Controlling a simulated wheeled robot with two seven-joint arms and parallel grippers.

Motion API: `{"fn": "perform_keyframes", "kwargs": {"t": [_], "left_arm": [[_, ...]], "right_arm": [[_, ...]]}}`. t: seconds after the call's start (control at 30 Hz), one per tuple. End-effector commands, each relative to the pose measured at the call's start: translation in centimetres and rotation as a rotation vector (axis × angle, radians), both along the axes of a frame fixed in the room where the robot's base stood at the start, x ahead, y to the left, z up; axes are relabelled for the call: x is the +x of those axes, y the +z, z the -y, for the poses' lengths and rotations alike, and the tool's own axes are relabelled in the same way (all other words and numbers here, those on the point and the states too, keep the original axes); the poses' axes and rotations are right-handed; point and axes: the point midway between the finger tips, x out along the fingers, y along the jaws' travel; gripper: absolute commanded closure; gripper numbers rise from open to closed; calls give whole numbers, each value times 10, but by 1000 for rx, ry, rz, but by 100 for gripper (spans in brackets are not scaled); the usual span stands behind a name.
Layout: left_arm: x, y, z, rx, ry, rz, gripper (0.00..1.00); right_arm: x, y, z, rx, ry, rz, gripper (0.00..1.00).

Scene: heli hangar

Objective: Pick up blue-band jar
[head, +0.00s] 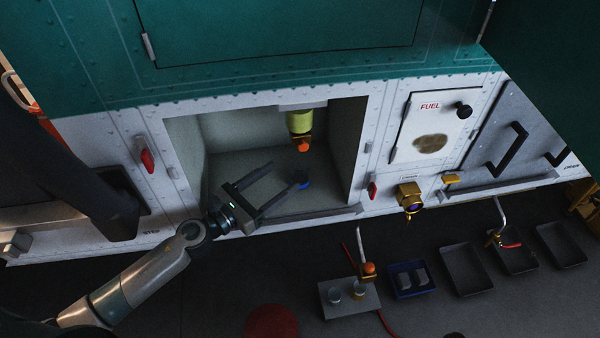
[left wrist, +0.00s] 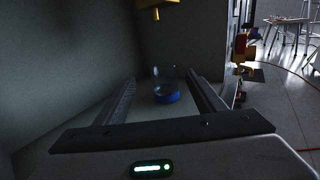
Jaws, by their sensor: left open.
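The blue-band jar (head: 302,181) stands on the floor of the open recess in the helicopter's side. In the left wrist view the jar (left wrist: 167,93) looks clear above with a blue band low down, and it appears between the two fingers, beyond or near their tips. My left gripper (head: 272,186) is open and empty, with its fingers reaching into the recess from the left, pointing toward the jar. A small gap shows between the fingertips and the jar in the head view. My right gripper is not in view.
A yellow-green cylinder with an orange tip (head: 301,130) hangs from the recess ceiling above the jar. The recess has a raised front lip (head: 310,217) and side walls. Below stand a grey stand with jars (head: 349,305), a blue tray (head: 411,279) and dark trays (head: 466,270).

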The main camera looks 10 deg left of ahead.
Motion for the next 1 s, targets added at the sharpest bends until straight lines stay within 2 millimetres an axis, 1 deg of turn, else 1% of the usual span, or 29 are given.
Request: {"fn": "perform_keyframes", "kwargs": {"t": [0.13, 0.4, 0.77, 0.87, 1.0], "left_arm": [[3, 1, 2, -1, 0, 1, 37], [19, 0, 13, -1, 1, -1, 37], [20, 0, 15, -1, 1, -1, 37], [25, 0, 19, -2, 1, 1, 37], [35, -2, 29, -3, 1, -1, 37]], "right_arm": [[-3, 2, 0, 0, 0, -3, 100], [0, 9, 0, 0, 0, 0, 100], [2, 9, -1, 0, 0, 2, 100], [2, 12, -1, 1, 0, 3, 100], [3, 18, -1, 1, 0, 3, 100]]}}
